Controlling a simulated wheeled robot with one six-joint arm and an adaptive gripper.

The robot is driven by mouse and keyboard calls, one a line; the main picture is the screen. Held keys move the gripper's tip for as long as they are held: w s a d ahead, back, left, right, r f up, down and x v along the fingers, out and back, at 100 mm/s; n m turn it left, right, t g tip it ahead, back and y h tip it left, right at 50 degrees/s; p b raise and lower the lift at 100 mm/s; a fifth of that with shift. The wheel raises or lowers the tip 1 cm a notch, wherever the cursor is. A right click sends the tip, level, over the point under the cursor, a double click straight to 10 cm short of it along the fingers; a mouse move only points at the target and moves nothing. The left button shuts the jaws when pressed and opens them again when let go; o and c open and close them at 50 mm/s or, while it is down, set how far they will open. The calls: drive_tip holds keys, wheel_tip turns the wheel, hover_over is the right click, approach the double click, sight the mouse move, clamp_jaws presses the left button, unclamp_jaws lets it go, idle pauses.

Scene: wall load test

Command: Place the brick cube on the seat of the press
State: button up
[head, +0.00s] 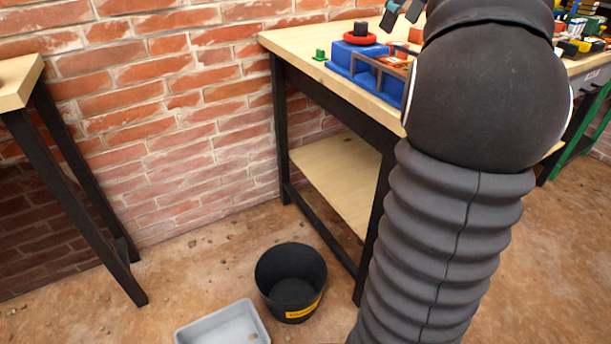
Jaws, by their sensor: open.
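My gripper (401,14) shows at the top edge, partly cut off, with its two dark fingertips apart above the workbench. A small brick-red block (416,35), likely the brick cube, is just below and right of the fingertips, partly hidden by my arm. I see nothing between the fingers. A blue device (346,53) with a red ring and a dark knob stands on the bench to the left, likely part of the press. A grey frame and orange-red parts are beside it. My arm hides its right side, and I cannot make out the seat.
The workbench (291,41) has dark legs and a lower shelf (335,180). A small green piece (320,55) is near its left edge. A black bucket (290,283) and grey tray (222,328) are on the floor. Another table (18,82) is at left, against brick wall.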

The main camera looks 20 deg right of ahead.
drive_tip(key=s+a+f+n, duration=0.3)
drive_tip(key=a+f+n, duration=0.2)
drive_tip(key=a+n, duration=0.4)
drive_tip(key=s+a+f+n, duration=0.3)
drive_tip(key=a+f+n, duration=0.3)
drive_tip(key=a+n, duration=0.3)
drive_tip(key=s+a+f+n, duration=0.5)
drive_tip(key=f+n, duration=0.2)
drive_tip(key=f, duration=0.1)
drive_tip(key=s+a+f+n+t, duration=0.1)
drive_tip(key=s+a+f+n, duration=0.4)
drive_tip(key=s+f+n, duration=0.1)
wheel_tip(320, 180, down, 2)
drive_tip(key=shift+s+a+f+n, duration=0.25)
drive_tip(key=shift+a+n, duration=0.1)
drive_tip(key=shift+n, duration=0.45)
